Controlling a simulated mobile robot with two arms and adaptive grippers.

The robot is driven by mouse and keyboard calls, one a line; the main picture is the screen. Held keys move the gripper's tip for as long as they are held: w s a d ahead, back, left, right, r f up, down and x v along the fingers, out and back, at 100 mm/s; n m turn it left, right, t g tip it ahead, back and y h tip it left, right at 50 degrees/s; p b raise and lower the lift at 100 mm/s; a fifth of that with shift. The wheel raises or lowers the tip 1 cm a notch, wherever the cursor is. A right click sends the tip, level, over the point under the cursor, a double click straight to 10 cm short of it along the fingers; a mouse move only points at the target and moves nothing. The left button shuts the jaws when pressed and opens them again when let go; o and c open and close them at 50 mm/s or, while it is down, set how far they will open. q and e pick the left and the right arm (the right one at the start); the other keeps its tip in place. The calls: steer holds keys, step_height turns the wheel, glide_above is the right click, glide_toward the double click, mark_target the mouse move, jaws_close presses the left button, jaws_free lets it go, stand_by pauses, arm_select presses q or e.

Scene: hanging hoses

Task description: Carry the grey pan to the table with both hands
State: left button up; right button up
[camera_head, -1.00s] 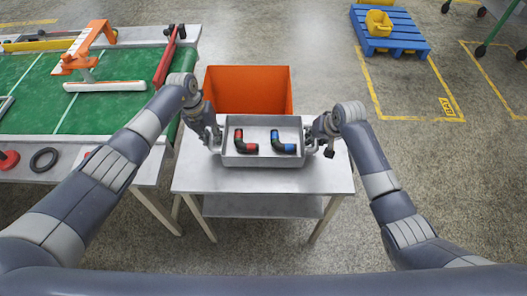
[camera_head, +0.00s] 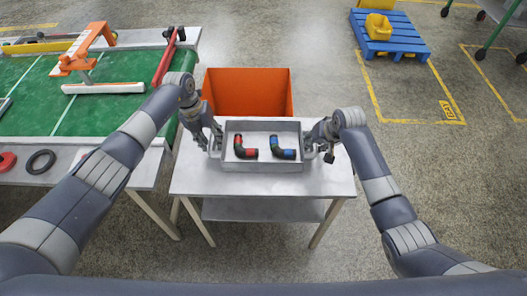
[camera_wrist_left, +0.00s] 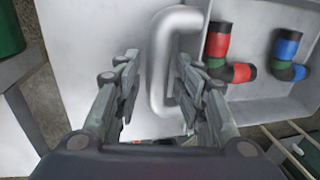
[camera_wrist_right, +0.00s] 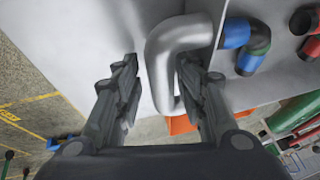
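The grey pan (camera_head: 262,166) sits on the light grey table (camera_head: 190,181), level as far as I can tell. It holds a black elbow hose with red ends (camera_head: 245,148) and one with blue ends (camera_head: 283,149). My left gripper (camera_head: 216,142) is at the pan's left handle; in the left wrist view its fingers (camera_wrist_left: 157,68) stand apart on either side of the handle (camera_wrist_left: 158,80), with gaps. My right gripper (camera_head: 318,146) is at the right handle; in the right wrist view its fingers (camera_wrist_right: 155,68) stand open around that handle (camera_wrist_right: 162,80).
An orange bin (camera_head: 248,92) stands behind the table. A green-topped workbench (camera_head: 110,118) with an orange frame (camera_head: 85,50) and a black ring (camera_head: 41,161) is at the left. A blue pallet (camera_head: 395,38) with a yellow bin (camera_head: 378,27) is far right.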

steer(key=shift+r, duration=0.1)
arm_select(q)
steer(key=r, duration=0.2)
steer(key=a+r, duration=0.1)
steer(key=r, duration=0.2)
steer(key=shift+a+r, duration=0.25)
steer(key=shift+r, duration=0.1)
arm_select(e)
steer(key=v, duration=1.2)
arm_select(q)
step_height(320, 180, up, 9)
steer(key=p, duration=0.6)
arm_select(e)
step_height(320, 180, up, 6)
steer(key=shift+r, duration=0.15)
arm_select(q)
steer(key=shift+r+p, duration=0.1)
steer(key=shift+p, duration=0.25)
arm_select(e)
steer(key=shift+r, duration=0.1)
arm_select(q)
step_height(320, 180, up, 10)
steer(key=p, duration=1)
steer(key=shift+r, duration=0.25)
arm_select(e)
step_height(320, 180, up, 9)
stand_by(0.5)
